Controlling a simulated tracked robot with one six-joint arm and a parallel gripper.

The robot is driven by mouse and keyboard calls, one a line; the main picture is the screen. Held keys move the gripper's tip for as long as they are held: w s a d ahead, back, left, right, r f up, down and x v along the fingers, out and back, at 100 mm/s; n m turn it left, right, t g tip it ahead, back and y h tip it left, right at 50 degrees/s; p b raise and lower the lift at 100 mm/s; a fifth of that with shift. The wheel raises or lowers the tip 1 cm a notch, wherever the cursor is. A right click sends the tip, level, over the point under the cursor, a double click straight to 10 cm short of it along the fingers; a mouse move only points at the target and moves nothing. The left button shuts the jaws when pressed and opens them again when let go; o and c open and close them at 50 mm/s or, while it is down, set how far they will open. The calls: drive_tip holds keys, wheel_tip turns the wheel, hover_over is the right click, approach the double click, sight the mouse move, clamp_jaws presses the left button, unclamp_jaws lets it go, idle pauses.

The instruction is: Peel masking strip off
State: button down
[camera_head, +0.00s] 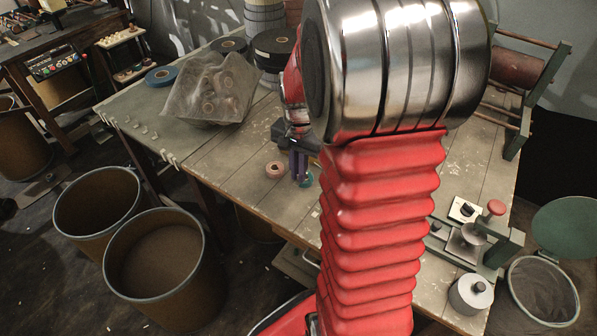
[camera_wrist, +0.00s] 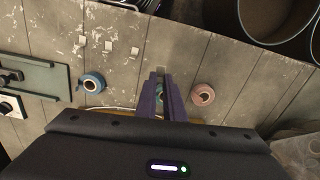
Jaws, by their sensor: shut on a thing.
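My gripper (camera_wrist: 160,92) points down at the table with its purple fingers, which also show in the head view (camera_head: 299,168). A blue roll (camera_wrist: 92,84) lies farther left in the wrist view.
Small pale squares (camera_wrist: 109,46) lie near the table's edge. Two brown bins (camera_head: 163,258) stand on the floor beside the table. A green metal fixture (camera_head: 468,240) is at right. My arm hides the table's middle.

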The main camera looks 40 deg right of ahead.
drive_tip(key=shift+r, duration=1.6)
drive_tip(key=shift+d, duration=0.1)
